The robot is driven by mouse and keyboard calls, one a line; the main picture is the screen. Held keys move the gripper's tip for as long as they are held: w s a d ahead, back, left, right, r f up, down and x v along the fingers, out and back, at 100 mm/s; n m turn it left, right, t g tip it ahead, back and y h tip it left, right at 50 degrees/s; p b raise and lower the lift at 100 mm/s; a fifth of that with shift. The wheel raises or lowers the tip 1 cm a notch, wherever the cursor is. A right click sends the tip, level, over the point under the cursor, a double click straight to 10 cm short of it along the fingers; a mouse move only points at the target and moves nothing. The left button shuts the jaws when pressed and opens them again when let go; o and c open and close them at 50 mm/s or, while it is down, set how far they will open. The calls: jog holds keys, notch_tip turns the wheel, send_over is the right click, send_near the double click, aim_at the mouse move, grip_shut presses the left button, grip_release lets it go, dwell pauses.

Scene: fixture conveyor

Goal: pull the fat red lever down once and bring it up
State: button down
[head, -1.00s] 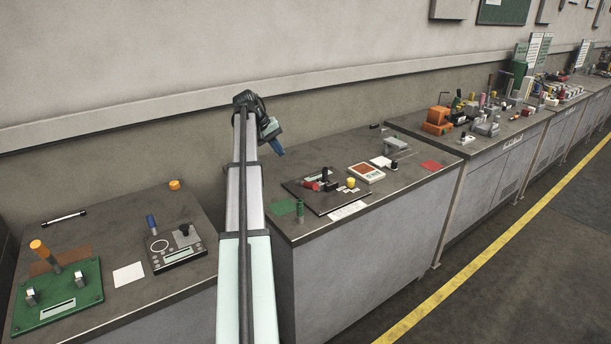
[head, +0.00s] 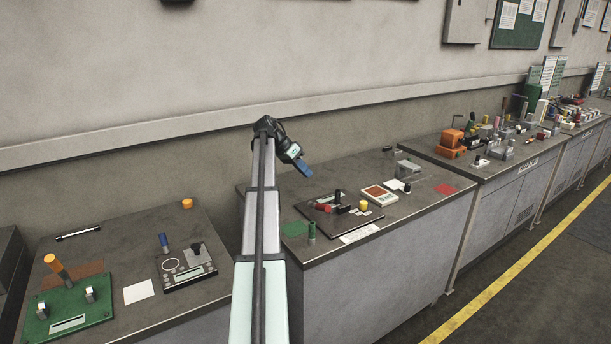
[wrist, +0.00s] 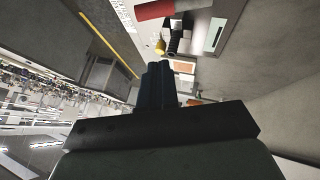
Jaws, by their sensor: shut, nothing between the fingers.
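The fat red lever (head: 323,207) lies low on a dark panel (head: 352,220) on the middle bench. Its red grip also shows at the top of the wrist view (wrist: 154,10). A black upright handle (head: 337,197) and a yellow knob (head: 363,205) stand beside it on the panel. My gripper (head: 305,169) hangs above and behind the panel, pointing down and to the right, apart from the lever. Its fingers are shut and empty in the wrist view (wrist: 160,72).
A red-and-white box (head: 379,194) and a grey block (head: 408,169) lie to the right. The left bench holds a green board (head: 67,317) with an orange-topped lever. The air around my gripper is clear.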

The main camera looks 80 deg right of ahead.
send_over(321, 207)
jog(key=w+d, duration=0.2)
jog(key=d, duration=0.1)
notch_tip(321, 207, down, 6)
jog(key=shift+r, duration=0.1)
jog(key=shift+s+a+f, duration=0.1)
jog(key=shift+a+f, duration=0.1)
jog(key=shift+f, duration=0.35)
jog(key=shift+s+a+f, duration=0.1)
jog(key=shift+a+f, duration=0.1)
jog(key=shift+f, duration=0.35)
jog(key=shift+a+f, duration=0.3)
jog(key=shift+f, duration=0.55)
jog(key=shift+s, duration=0.1)
jog(key=shift+s+a+f+m+t+h, duration=0.3)
jog(key=shift+s+a+f+t+h, duration=0.3)
jog(key=shift+a+f, duration=0.15)
jog(key=shift+f+t, duration=0.25)
jog(key=shift+t, duration=0.05)
jog(key=shift+s+a+f+h, duration=0.15)
jog(key=shift+f+h, duration=0.2)
jog(key=shift+h, duration=0.05)
jog(key=shift+s+f, duration=0.1)
jog(key=shift+f, duration=0.3)
